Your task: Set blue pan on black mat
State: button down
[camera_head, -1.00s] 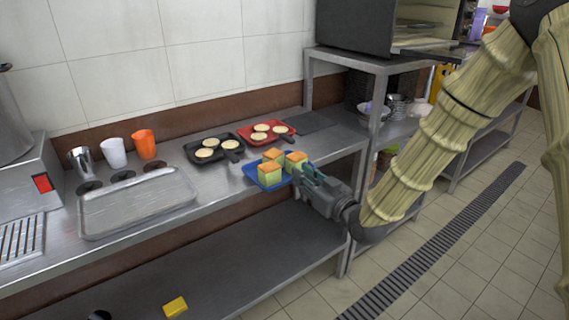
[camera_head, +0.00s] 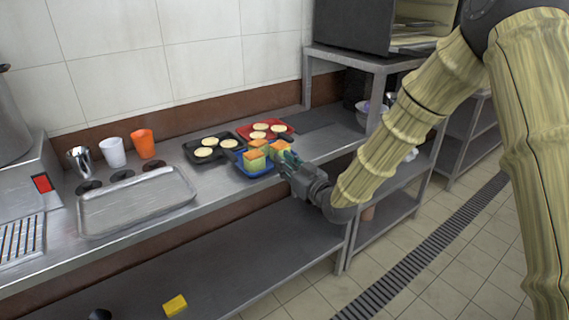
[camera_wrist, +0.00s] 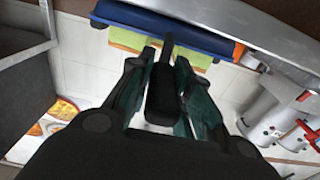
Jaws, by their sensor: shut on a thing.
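The blue pan (camera_head: 241,170) holds several orange-topped, green-sided cubes (camera_head: 257,151). In the head view it is at the counter's front part, just in front of the black and red pans. My gripper (camera_head: 283,163) is shut on the pan's dark handle, which shows between the fingers in the wrist view (camera_wrist: 165,90). The blue pan's edge (camera_wrist: 185,30) crosses the top of that view. I cannot tell how far it is above the counter. The black mat (camera_head: 316,119) lies flat and bare at the back right of the counter, beside the red pan.
A black pan (camera_head: 189,150) and a red pan (camera_head: 288,127) with pale round cakes stand behind the blue pan. A metal tray (camera_head: 135,203) and several cups (camera_head: 112,152) are left. A shelf post (camera_head: 306,82) rises beside the mat. A yellow block (camera_head: 175,304) lies on the lower shelf.

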jog(key=c, duration=1.3)
grip_release()
jog(key=shift+f, duration=0.1)
jog(key=v, duration=1.2)
jog(key=shift+b, duration=0.4)
